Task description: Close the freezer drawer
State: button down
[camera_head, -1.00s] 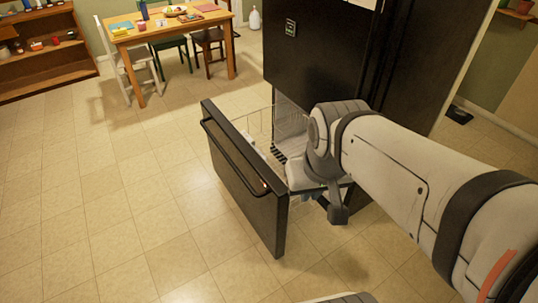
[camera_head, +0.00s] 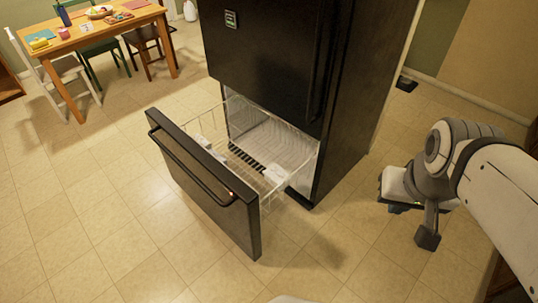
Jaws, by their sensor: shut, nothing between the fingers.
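The freezer drawer (camera_head: 205,180) is pulled out from the bottom of the black fridge (camera_head: 290,70). Its black front panel stands well apart from the fridge body, with a long bar handle (camera_head: 190,168) across it. A white wire basket (camera_head: 235,150) behind the panel holds a few pale packages (camera_head: 274,174). My gripper (camera_head: 427,237) is at the right, over open floor and apart from the drawer and the fridge. It looks shut and empty, though its fingers are partly hidden by the wrist.
Tiled floor (camera_head: 100,200) is clear in front of the drawer and between the fridge and my arm. A wooden table (camera_head: 90,34) with chairs stands at the back left. A small dark object (camera_head: 406,83) lies by the wall behind the fridge.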

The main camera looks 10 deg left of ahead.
aim_at(234, 205)
jog(key=u, duration=0.1)
jog(key=i, duration=0.85)
jog(key=u, duration=0.8)
